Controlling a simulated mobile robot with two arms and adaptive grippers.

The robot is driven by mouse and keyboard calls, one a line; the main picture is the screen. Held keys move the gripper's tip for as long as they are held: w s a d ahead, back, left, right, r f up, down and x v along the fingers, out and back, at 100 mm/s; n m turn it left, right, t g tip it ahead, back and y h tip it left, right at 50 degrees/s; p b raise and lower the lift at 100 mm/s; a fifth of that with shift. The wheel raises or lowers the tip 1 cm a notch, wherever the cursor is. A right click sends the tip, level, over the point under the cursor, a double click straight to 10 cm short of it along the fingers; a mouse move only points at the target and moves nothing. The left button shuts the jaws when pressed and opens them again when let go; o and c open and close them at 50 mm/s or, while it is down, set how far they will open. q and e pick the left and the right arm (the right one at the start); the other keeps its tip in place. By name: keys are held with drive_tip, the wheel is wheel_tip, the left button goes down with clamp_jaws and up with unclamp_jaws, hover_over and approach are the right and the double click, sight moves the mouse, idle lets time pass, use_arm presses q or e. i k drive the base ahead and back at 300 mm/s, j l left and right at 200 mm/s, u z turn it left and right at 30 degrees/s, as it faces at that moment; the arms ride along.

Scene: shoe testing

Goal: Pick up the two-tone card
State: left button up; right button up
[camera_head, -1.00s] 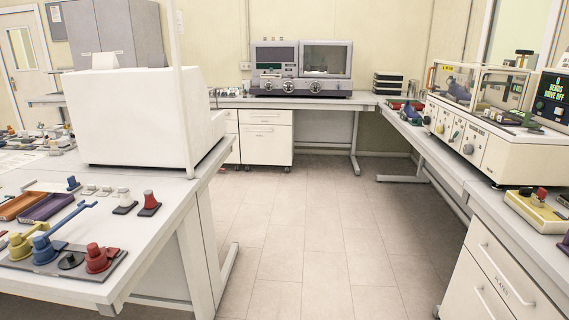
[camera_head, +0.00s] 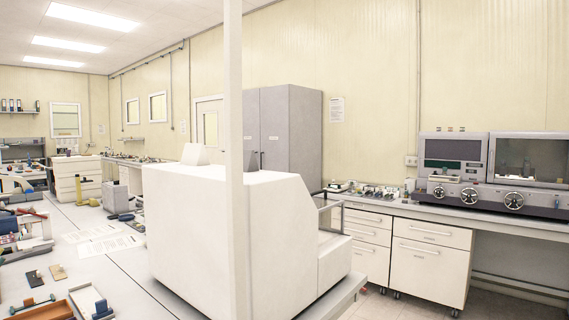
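I cannot make out a two-tone card for certain in the head view. Two small flat pieces lie on the left table, a dark one (camera_head: 33,277) and a tan one (camera_head: 58,272); they are too small to identify. White printed sheets (camera_head: 104,246) lie farther back on the same table. Neither of my grippers is in view.
A large white machine (camera_head: 235,235) stands on the left table (camera_head: 150,293) behind a white post (camera_head: 233,150). A grey cabinet (camera_head: 283,130) stands at the wall. A bench with drawers (camera_head: 430,262) carries a grey test machine (camera_head: 480,170). Little floor shows.

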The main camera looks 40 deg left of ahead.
sight(250, 165)
drive_tip(key=i+u, duration=0.3)
drive_tip(key=i, duration=0.3)
drive_tip(key=i+l+u, duration=0.25)
drive_tip(key=i, duration=0.3)
